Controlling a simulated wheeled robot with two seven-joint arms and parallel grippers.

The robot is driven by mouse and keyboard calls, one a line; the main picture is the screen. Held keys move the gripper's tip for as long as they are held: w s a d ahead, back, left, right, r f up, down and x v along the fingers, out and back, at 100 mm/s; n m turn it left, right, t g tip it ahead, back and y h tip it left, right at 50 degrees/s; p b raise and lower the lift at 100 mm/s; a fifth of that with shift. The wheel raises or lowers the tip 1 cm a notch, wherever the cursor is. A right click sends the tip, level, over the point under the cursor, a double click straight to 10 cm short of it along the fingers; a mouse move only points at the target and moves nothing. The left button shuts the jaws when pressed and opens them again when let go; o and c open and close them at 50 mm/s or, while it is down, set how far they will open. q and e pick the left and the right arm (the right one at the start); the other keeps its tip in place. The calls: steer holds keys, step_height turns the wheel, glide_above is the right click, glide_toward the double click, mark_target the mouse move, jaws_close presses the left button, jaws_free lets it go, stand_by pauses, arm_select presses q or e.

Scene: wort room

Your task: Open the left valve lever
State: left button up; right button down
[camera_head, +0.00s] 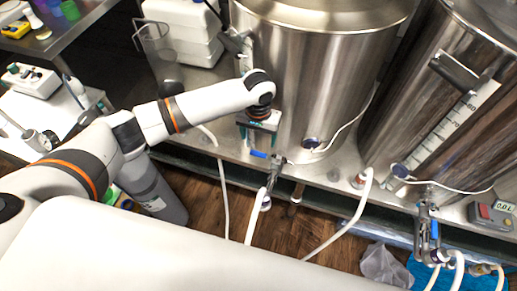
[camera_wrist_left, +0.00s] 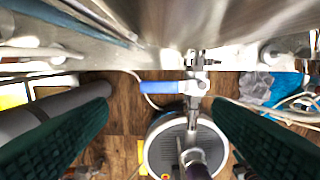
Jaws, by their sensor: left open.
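The left valve (camera_head: 277,160) sits low on the front of the left steel kettle. Its blue lever (camera_head: 258,154) points left, and a white hose hangs below the valve. In the left wrist view the blue lever (camera_wrist_left: 163,87) lies sideways, left of the metal valve body (camera_wrist_left: 197,85). My left gripper (camera_head: 259,131) is open and empty, just above the lever in the head view. In the left wrist view its dark green finger pads flank the lever and valve, with gaps on both sides; I see no contact. My right gripper is not in view.
The left kettle (camera_head: 318,75) stands close behind my gripper. The right kettle (camera_head: 440,100) has another valve (camera_head: 424,225) with hoses. Hoses hang over the steel bench edge. A round-topped object (camera_wrist_left: 187,150) is below on the wooden floor.

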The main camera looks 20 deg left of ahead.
mark_target(258, 154)
arm_select(q)
step_height(258, 154, down, 8)
steer(key=shift+r+b, duration=0.1)
steer(key=shift+b, duration=0.2)
steer(key=shift+c, duration=0.4)
steer(key=c, duration=1.3)
steer(key=shift+s+r+p, duration=0.15)
steer(key=shift+p, duration=0.45)
steer(key=shift+s+d+n+p, duration=1)
steer(key=shift+n+p, duration=1.7)
steer(key=shift+n, duration=0.3)
steer(key=shift+s+d+n+p, duration=1.05)
steer(key=shift+n+p, duration=1.6)
steer(key=shift+n, duration=0.35)
steer(key=shift+s+d+n+p, duration=1)
steer(key=shift+n+p, duration=1.7)
steer(key=shift+n, duration=0.3)
steer(key=o, duration=1.4)
